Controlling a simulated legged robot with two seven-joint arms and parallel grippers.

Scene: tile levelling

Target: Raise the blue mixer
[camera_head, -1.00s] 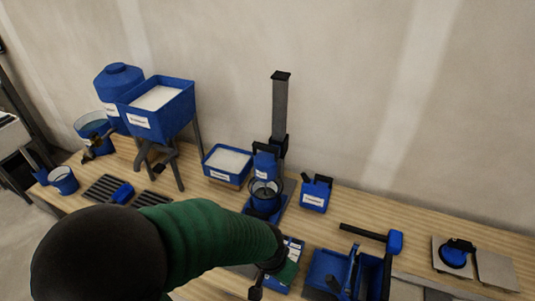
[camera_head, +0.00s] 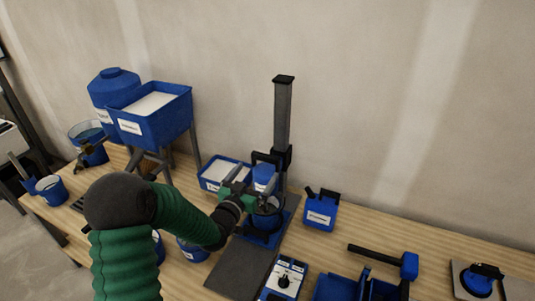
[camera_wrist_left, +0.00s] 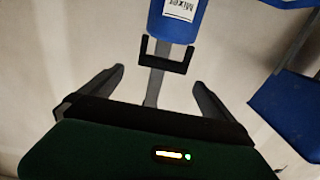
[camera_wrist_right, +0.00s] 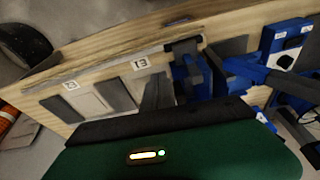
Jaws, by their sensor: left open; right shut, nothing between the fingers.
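The blue mixer (camera_head: 264,174) is mounted on a dark upright column (camera_head: 282,115), partly hidden by my left gripper (camera_head: 238,192) in the head view. In the left wrist view the mixer (camera_wrist_left: 178,22) carries a white label, and a black U-shaped handle (camera_wrist_left: 166,64) sticks out from it. My left gripper (camera_wrist_left: 159,80) is open, its two fingers on either side of the handle and apparently apart from it. A blue bucket (camera_head: 262,240) stands under the mixer. My right gripper (camera_wrist_right: 157,92) is shut and empty in its wrist view, away from the mixer.
A blue tub of white material (camera_head: 213,184) stands behind my left gripper. A blue canister (camera_head: 321,213) is right of the stand. A control box (camera_head: 284,280) and a mallet (camera_head: 408,265) lie nearer the front. A dark mat (camera_head: 238,270) covers the bench before the stand.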

